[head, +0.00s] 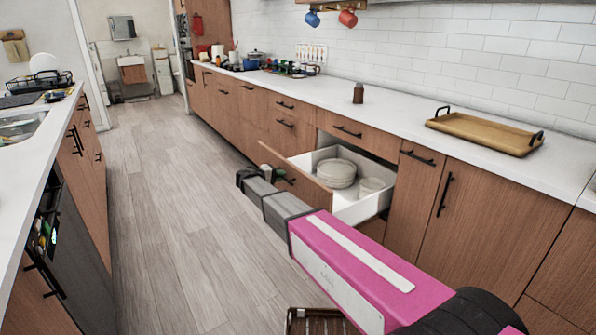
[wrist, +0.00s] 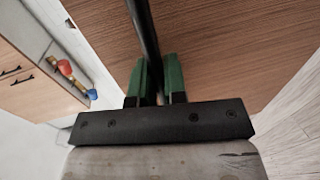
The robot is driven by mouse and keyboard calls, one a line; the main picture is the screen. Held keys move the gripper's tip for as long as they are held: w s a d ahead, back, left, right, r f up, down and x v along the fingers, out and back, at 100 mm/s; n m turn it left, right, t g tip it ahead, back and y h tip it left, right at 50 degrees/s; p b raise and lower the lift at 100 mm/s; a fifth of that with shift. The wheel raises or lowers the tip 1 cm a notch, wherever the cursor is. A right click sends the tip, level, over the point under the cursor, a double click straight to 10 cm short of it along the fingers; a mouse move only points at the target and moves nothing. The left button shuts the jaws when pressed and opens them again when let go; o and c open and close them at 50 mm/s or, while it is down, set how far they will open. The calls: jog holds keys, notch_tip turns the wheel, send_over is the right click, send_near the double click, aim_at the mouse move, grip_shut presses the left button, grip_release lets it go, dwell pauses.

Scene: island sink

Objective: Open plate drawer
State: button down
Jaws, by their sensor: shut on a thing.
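The plate drawer (head: 361,209) is pulled out from under the right-hand counter in the head view. A stack of pale plates (head: 336,172) and smaller pale bowls or dishes (head: 372,187) sit inside its white box. In the wrist view its wooden front (wrist: 225,45) fills much of the picture, with a black bar handle (wrist: 146,38) running across it. My gripper (wrist: 158,77) has its green fingers on either side of the handle and is shut on it. In the head view my gripper (head: 267,172) is at the drawer front, partly hidden by the arm.
The right counter holds a wooden tray (head: 484,132) and a small brown shaker (head: 358,93). A left counter (head: 30,170) with a sink stands opposite. The wooden floor (head: 165,215) between them is clear. A dark slatted item (head: 312,322) shows at the bottom edge.

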jog(key=f+v, duration=0.1)
jog(key=v, duration=0.8)
jog(key=shift+s+a+f, duration=0.25)
jog(key=shift+a+f, duration=0.05)
jog(key=shift+f, duration=0.05)
jog(key=c, duration=1.2)
grip_release()
jog(key=v, duration=1.1)
